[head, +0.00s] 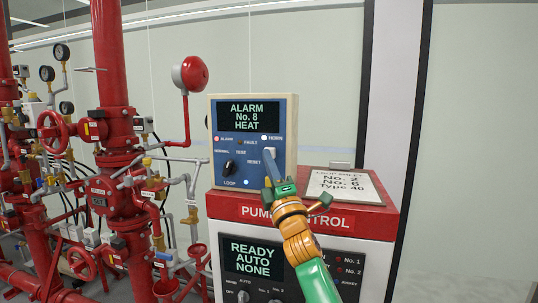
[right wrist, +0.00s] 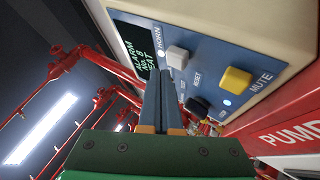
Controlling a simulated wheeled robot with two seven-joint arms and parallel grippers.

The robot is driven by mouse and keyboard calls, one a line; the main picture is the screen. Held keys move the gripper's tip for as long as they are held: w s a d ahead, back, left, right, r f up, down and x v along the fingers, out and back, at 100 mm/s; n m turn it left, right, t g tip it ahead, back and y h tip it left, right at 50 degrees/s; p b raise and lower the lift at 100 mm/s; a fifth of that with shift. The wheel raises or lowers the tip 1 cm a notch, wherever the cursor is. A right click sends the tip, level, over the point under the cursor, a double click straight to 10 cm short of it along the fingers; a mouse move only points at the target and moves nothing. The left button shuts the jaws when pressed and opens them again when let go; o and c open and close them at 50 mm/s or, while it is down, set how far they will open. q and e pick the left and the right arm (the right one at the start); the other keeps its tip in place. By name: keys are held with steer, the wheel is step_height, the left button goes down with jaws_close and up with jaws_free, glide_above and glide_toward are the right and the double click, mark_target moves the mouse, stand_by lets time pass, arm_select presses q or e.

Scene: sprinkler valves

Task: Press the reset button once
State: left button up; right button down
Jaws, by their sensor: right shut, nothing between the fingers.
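The alarm panel (head: 286,125) has a blue face and a display reading "ALARM No. 8 HEAT". In the right wrist view the light grey button (right wrist: 178,54) sits beside the "RESET" label on the panel (right wrist: 215,72). My right gripper (head: 269,153) is shut and empty, its fingers pointing at the panel face by the "RESET" label. In the right wrist view its fingertips (right wrist: 166,76) are just beside the grey button; I cannot tell whether they touch it. My left gripper is not in view.
The yellow "MUTE" button (right wrist: 236,80) and the black selector knob (right wrist: 196,106) are close by. The panel stands on a red and white pump control cabinet (head: 352,222) with a tilted sign (head: 345,187). Red pipes and valves (head: 108,130) fill the left.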

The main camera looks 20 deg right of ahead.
steer(key=shift+w+d, duration=0.1)
steer(key=shift+w, duration=0.05)
stand_by(0.6)
steer(key=shift+w+d, duration=0.15)
steer(key=shift+w, duration=0.05)
steer(key=shift+w+d+b, duration=0.45)
steer(key=shift+w+b, duration=0.2)
steer(key=shift+w, duration=0.05)
stand_by(1.0)
steer(key=shift+s, duration=0.1)
steer(key=shift+s+a+f+p, duration=0.1)
steer(key=shift+s+a+p, duration=0.2)
steer(key=shift+s+a, duration=0.45)
steer(key=shift+s, duration=0.2)
steer(key=s+a, duration=0.1)
steer(key=s+p, duration=0.1)
steer(key=s+a, duration=0.1)
steer(key=s, duration=0.1)
steer(key=shift+a, duration=0.3)
